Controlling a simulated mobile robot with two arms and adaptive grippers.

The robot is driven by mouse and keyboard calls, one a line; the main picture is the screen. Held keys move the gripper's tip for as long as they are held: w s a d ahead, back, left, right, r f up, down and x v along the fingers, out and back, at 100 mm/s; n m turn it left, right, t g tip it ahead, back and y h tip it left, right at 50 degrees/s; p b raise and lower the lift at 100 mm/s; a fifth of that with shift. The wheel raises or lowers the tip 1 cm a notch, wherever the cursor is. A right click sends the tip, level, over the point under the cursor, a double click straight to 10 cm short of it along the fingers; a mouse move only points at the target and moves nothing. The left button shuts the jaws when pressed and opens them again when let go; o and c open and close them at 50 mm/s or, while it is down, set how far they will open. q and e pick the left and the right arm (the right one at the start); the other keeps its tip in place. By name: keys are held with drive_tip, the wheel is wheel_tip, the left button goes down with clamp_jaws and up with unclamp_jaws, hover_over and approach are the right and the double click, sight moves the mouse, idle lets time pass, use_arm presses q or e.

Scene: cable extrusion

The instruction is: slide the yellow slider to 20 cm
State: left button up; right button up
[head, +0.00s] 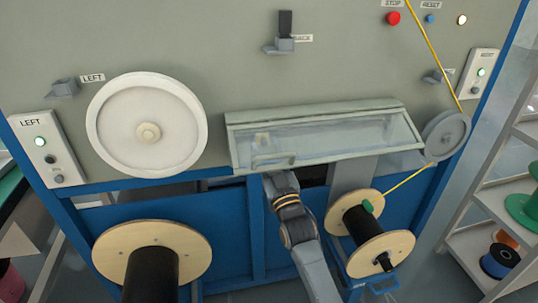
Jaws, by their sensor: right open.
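No yellow slider can be made out clearly. A long pale case with a clear cover (385,132) is fixed to the middle of the grey machine front. A small tan patch shows dimly behind its cover near the left end; I cannot tell what it is. My right arm rises from the bottom centre, and my right gripper (272,161) is at the case's lower left edge, by a handle-like bar. The gripper is small and partly hidden there; it is open, and nothing shows held in it. My left gripper is not in view.
A big white wheel (121,111) is left of the case. A yellow cable (436,52) runs down to a grey pulley (446,134) and a wooden spool (388,252). Another spool (108,258) stands lower left. Red (393,18) and blue (430,19) buttons are top right. Shelves stand right.

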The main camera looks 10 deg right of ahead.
drive_tip(key=v, duration=1.2)
drive_tip(key=shift+a, duration=0.1)
